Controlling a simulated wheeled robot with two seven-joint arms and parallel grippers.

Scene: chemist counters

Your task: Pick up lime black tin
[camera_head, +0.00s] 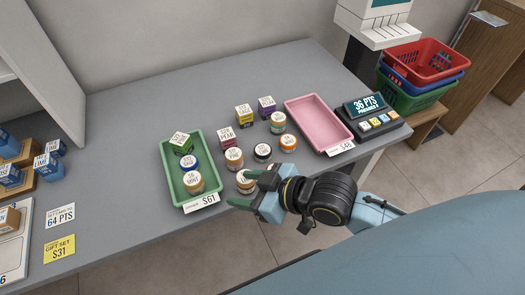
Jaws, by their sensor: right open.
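A small round tin with a black side and a pale lid (262,152) stands on the grey counter in the middle of a loose group of tins and boxes. Its lid print is too small to read surely. My right gripper (246,189) is open at the counter's front edge, in front of and slightly left of the black tin. Its green fingertips are close around a gold-sided tin (244,183), which they partly cover; I cannot tell whether they touch it. My left gripper is out of view.
Other tins, such as an orange one (234,160), and a red box (225,139) stand close by. A green tray (171,183) holding tins and a box is at left, an empty pink tray (316,122) at right. A card terminal (373,116) stands beyond it. The back counter is clear.

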